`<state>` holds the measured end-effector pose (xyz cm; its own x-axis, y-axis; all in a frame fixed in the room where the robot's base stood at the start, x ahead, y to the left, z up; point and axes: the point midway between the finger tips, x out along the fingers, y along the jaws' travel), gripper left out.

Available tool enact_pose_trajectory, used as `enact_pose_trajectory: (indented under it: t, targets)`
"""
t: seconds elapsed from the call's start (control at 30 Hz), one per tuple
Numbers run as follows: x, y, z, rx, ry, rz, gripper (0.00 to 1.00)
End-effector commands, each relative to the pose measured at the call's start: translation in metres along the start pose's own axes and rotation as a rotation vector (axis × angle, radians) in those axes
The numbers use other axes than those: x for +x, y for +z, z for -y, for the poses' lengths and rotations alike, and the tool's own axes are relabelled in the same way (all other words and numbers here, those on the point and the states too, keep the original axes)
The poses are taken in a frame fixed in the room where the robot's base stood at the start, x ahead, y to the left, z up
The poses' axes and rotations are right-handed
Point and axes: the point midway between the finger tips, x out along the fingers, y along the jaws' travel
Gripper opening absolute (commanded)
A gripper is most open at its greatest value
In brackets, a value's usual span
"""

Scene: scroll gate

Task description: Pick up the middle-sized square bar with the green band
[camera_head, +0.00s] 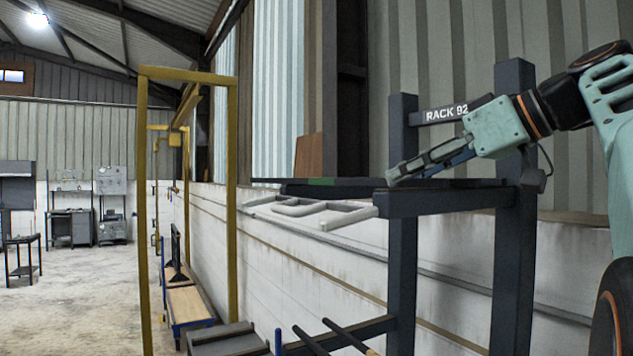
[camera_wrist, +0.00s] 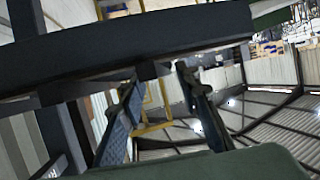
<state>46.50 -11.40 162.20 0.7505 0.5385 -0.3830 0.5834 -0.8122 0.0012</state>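A long dark bar with a green band (camera_head: 322,182) lies across the rack's upper arms, its far end reaching out to the left. In the wrist view a dark bar (camera_wrist: 120,50) crosses the upper part, with green (camera_wrist: 272,9) near its right end. My gripper (camera_head: 391,178) is beside the bars at the rack's upper level, fingers pointing left and slightly down. In the wrist view my gripper (camera_wrist: 158,72) has its fingertips apart, close to the bar's lower edge. I cannot tell whether they touch it. Bar sizes are hard to compare.
The dark rack's RACK 92 sign (camera_head: 446,113) is behind my gripper. Pale prongs (camera_head: 348,217) stick out below the bars. More bars (camera_head: 350,336) lie on a lower level. A yellow frame (camera_head: 232,200) stands to the left, with open floor (camera_head: 85,310) beyond.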

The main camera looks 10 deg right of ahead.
Motion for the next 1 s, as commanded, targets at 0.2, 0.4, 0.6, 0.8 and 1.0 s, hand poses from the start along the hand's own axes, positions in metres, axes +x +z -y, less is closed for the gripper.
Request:
enact_pose_trajectory:
  t: [0.2,0.4,0.6,0.8,1.0]
  targets:
    - [-0.0002,0.0,-0.0001,0.0,0.0,0.0,0.24]
    - [-0.0004,0.0001,-0.0002,0.001,0.0,0.0,0.02]
    - [-0.0005,0.0001,-0.0003,0.001,0.0,0.0,0.0]
    - [-0.0006,0.0,-0.0003,0.001,0.0,0.0,0.0]
    - [-0.001,-0.0026,0.0003,-0.002,0.001,-0.006,0.0]
